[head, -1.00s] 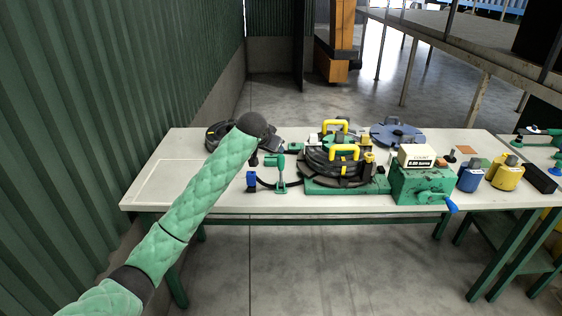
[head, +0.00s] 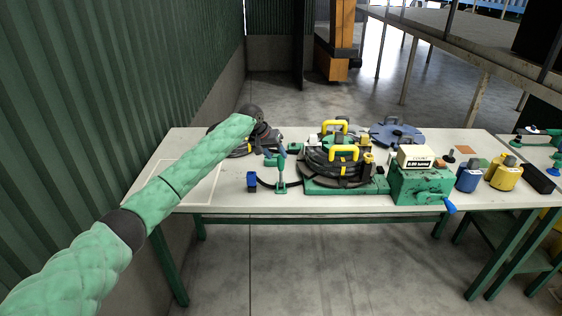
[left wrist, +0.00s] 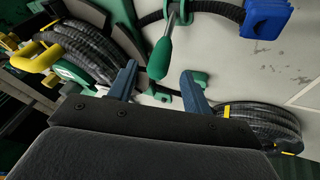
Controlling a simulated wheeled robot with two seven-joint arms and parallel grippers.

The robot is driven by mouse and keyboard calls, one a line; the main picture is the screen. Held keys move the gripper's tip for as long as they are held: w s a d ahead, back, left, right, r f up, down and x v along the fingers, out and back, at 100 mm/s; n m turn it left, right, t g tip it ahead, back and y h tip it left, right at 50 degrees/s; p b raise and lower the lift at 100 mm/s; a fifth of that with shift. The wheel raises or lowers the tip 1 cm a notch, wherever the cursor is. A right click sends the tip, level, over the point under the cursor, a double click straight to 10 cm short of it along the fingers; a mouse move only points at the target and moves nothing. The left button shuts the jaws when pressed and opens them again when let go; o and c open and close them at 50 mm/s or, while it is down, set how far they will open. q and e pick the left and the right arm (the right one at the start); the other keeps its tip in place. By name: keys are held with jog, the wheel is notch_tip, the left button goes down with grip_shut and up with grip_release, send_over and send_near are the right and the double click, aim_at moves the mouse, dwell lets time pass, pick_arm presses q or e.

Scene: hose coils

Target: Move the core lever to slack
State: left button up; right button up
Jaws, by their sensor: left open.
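A green-handled lever clamp (head: 280,176) stands on the table over a short black hose with a blue end (head: 252,182). The green handle (left wrist: 161,58) hangs large in the left wrist view. To its right in the head view, a green winder base (head: 340,190) carries a black hose coil (head: 325,172) with yellow handles (head: 343,151). I cannot tell which part is the core lever. My left gripper (left wrist: 160,82) is open and empty, its blue-grey fingers pointing toward the green handle; contact is not visible. In the head view my arm partly hides it. My right gripper is not seen.
A green crank box (head: 420,184) with a turns counter and blue crank stands right of the winder. A blue disc (head: 397,134) lies behind. Another black hose coil (left wrist: 262,122) lies behind my left arm. Blue and yellow canisters (head: 505,175) stand farther right. The table's left end is bare.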

aim_at(279, 159)
pick_arm(q)
jog(key=shift+p+x, duration=0.8)
jog(key=shift+x, duration=2.05)
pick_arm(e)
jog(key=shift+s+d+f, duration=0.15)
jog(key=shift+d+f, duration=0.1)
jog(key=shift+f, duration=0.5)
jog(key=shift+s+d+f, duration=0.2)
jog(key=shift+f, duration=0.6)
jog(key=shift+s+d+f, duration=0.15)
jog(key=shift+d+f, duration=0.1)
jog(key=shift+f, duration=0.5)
pick_arm(q)
grip_shut()
